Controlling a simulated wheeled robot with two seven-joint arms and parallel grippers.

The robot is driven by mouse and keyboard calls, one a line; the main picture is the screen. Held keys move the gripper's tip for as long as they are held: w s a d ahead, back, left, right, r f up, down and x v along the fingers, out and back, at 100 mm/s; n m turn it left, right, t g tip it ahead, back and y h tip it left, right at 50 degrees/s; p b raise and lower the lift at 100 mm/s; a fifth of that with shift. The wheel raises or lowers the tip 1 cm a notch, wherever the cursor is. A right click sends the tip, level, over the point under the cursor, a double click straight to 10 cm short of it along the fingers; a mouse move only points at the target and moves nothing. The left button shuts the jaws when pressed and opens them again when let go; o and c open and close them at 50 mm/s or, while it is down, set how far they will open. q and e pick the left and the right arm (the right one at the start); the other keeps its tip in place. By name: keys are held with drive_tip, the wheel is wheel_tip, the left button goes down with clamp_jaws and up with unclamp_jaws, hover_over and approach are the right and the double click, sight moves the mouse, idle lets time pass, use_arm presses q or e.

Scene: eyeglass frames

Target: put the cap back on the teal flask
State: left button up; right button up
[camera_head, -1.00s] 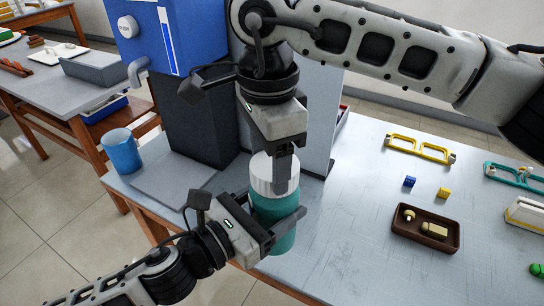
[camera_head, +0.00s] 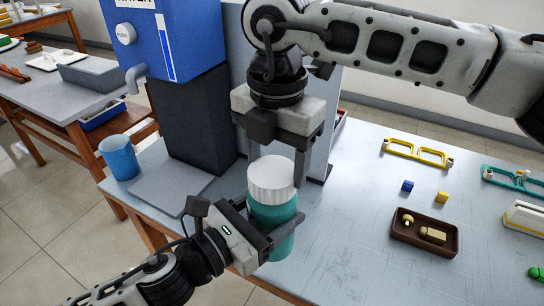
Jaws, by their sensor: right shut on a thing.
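The teal flask (camera_head: 270,216) stands upright near the front left edge of the table. The white ribbed cap (camera_head: 272,180) sits on top of it, level and in line with the body; no gap shows between them. My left gripper (camera_head: 274,232) comes in from the left and is shut around the flask's teal body. My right gripper (camera_head: 277,165) points down from above and is shut on the cap, with one finger at each side of it. The flask's mouth is hidden under the cap.
A blue water dispenser (camera_head: 165,45) stands behind on the left, with a blue mug (camera_head: 119,158) near it. To the right lie a brown tray (camera_head: 396,226), yellow eyeglass frames (camera_head: 417,153), teal frames (camera_head: 513,180) and small blocks. The table between is clear.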

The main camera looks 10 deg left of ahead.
drive_tip(key=shift+r+m, duration=0.1)
drive_tip(key=shift+m, duration=0.3)
drive_tip(key=o, duration=1.1)
wheel_tip(320, 180, up, 12)
